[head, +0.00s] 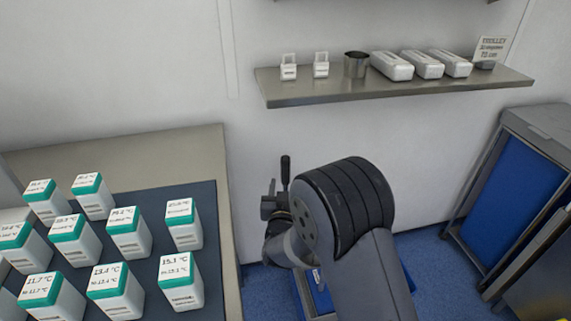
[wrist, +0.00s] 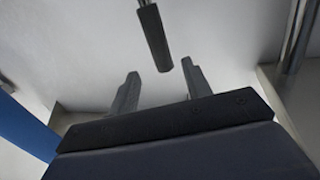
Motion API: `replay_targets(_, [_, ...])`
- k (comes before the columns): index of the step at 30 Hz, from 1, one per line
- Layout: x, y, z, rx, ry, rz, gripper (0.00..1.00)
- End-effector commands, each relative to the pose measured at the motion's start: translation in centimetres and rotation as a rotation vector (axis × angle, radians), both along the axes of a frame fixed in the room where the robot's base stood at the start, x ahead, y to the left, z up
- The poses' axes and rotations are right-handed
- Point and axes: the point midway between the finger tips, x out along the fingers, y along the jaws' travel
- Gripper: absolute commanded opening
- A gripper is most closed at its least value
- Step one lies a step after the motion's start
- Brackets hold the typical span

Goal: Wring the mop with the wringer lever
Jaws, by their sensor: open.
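A black lever grip (head: 285,169) stands upright at my gripper (head: 271,194) in the head view. In the wrist view, the dark grip (wrist: 154,38) on a thin metal rod hangs from the top edge. The fingers are apart with nothing held; I cannot tell whether either touches the grip. A blue bucket-like part (head: 321,297) shows low behind my arm, mostly hidden. I cannot make out the mop.
A table with a dark mat (head: 150,278) and several teal-lidded boxes (head: 125,233) stands at left. A wall shelf (head: 400,88) holds small containers above. A metal-framed trolley with a blue panel (head: 515,190) is at right. Blue floor (head: 440,275) is bare before it.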

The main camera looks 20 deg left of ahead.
Motion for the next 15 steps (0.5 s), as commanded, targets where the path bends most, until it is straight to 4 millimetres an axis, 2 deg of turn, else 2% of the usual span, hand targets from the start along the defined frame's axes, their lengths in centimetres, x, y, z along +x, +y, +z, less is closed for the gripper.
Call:
replay_targets(9, [5.5,1.5,-0.1,0.000,-0.001,-0.002,0.47])
replay_targets(15, [7.8,2.2,-0.1,0.000,-0.001,-0.001,0.47])
